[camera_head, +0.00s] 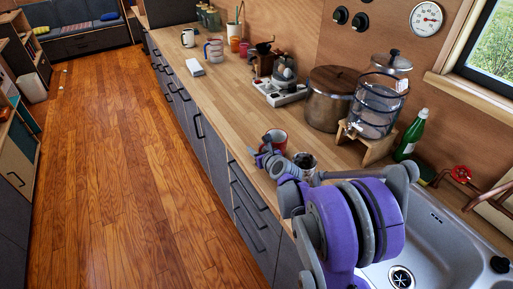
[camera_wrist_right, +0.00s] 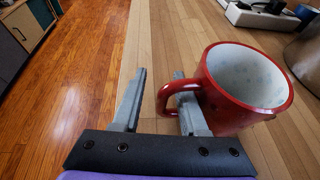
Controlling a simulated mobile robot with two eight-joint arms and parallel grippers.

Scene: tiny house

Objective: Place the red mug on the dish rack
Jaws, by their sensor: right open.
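The red mug (camera_head: 280,137) stands on the wooden counter (camera_head: 222,100) near its front edge. In the right wrist view the red mug (camera_wrist_right: 240,92) is large at the upper right, with its pale inside showing and its handle toward my fingers. My right gripper (camera_head: 262,158) is beside the mug. In the wrist view my right gripper (camera_wrist_right: 160,80) is open; one finger overlaps the handle loop, the other is left of it, apart from the mug. I cannot tell whether a finger touches the handle. I see no dish rack. My left gripper is not in view.
The sink (camera_head: 440,245) is at the lower right, with a green bottle (camera_head: 411,136) behind it. A large pot (camera_head: 328,98) and a glass dispenser (camera_head: 376,108) stand behind the mug. A white power strip (camera_head: 283,95) lies farther along. The counter left of the mug is clear.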

